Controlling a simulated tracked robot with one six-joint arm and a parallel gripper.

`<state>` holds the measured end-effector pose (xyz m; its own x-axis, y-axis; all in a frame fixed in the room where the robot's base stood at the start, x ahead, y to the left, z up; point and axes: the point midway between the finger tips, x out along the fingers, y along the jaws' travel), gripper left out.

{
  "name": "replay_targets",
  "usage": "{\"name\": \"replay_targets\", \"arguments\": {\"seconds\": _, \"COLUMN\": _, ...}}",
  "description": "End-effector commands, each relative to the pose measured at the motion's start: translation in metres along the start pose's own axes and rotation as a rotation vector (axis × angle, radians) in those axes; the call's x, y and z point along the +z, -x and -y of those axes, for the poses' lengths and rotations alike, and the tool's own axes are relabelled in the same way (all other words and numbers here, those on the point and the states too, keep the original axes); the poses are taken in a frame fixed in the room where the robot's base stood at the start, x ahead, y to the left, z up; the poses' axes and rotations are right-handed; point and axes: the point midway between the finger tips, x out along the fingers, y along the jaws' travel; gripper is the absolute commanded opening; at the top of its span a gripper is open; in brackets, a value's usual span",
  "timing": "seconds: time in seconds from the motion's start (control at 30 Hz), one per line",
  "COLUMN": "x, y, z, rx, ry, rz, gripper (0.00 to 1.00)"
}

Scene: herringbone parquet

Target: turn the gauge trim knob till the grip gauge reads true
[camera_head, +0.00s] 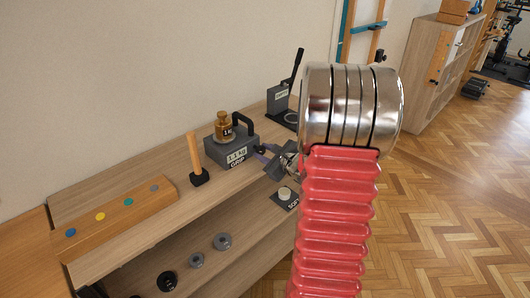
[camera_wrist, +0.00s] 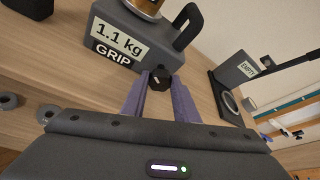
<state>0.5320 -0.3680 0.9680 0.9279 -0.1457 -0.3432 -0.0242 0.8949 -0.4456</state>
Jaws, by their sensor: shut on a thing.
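The grip gauge (camera_wrist: 130,38) is a dark grey box with a black handle; its display reads 1.1 kg above a GRIP label. It also shows in the head view (camera_head: 231,148), with a brass weight marked 1 K (camera_head: 223,127) on top. The trim knob (camera_wrist: 160,77) is a small black knob on the gauge's near side. My gripper (camera_wrist: 160,84) has its two purple fingers shut on the knob, one on each side. In the head view my gripper (camera_head: 262,151) reaches the gauge from the right, partly hidden by my red and chrome arm.
A wooden block with coloured dots (camera_head: 112,217) and an upright wooden handle on a black base (camera_head: 196,160) stand left of the gauge. A lever press (camera_head: 284,101) stands behind. A SOFT pad (camera_head: 286,196) lies near the shelf's front edge. Several discs lie on the lower shelf.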

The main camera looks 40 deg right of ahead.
Motion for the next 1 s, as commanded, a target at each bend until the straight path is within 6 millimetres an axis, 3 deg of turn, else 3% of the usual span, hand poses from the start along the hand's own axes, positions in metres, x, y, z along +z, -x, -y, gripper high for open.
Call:
{"name": "replay_targets", "arguments": {"seconds": 0.6, "x": -0.0026, "y": -0.0004, "z": -0.0067, "rx": -0.154, "ry": 0.381, "rz": -0.002, "gripper": 0.05}}
{"name": "replay_targets", "arguments": {"seconds": 1.0, "x": -0.0023, "y": -0.0009, "z": -0.0083, "rx": -0.212, "ry": 0.525, "rz": 0.001, "gripper": 0.05}}
